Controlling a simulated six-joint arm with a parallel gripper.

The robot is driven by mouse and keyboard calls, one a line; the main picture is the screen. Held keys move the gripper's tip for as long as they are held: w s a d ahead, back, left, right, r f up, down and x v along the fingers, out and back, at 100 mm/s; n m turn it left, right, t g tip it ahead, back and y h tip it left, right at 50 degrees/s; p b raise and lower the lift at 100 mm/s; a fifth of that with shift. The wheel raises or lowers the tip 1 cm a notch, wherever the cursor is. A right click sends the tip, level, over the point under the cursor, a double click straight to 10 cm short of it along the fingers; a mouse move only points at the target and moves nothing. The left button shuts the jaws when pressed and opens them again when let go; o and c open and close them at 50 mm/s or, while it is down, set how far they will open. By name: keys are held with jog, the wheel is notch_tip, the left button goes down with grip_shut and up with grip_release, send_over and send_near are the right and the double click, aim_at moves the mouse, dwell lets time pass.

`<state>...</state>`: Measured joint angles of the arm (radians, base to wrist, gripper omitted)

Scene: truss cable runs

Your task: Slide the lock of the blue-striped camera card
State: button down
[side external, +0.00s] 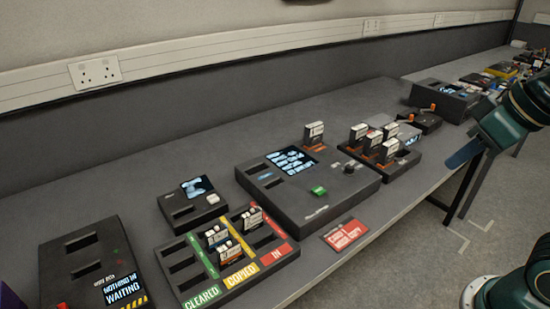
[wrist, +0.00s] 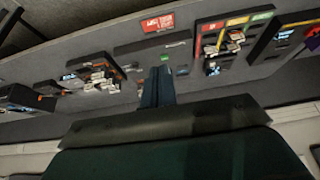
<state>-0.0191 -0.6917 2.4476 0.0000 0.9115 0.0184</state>
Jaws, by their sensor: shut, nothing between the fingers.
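Several small white-topped camera cards show. Some stand in the slotted tray (side external: 181,262) marked CLEARED, COPIED and IN; one of these cards (side external: 252,218) is at its back right. Another card (side external: 314,133) stands upright at the back of the large dark console (side external: 290,210). More cards (side external: 388,149) with orange bases stand in a rack to the right. Stripe colours and locks are too small to tell, so I cannot pick out the blue-striped card. My gripper (side external: 458,157) is shut and empty, in the air right of the rack. Its closed fingers also show in the wrist view (wrist: 157,84).
A red sign (side external: 344,233) lies near the table's front edge. A small reader (side external: 192,203) with a screen and a box reading NOTHING IN WAITING (side external: 92,260) are on the left. More devices (side external: 440,97) stand at the back right. Bare grey table lies behind the console.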

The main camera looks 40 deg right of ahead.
jog(key=w+a+r+g, duration=0.25)
jog(key=w+a, duration=0.25)
jog(key=w, duration=0.6)
jog(key=g, duration=0.3)
send_over(215, 231)
notch_tip(215, 231, down, 18)
jog(key=shift+d, duration=0.1)
jog(key=shift+f, duration=0.2)
jog(key=shift+f, duration=2.85)
jog(key=shift+f, duration=0.65)
jog(key=shift+r, duration=0.15)
dwell(0.5)
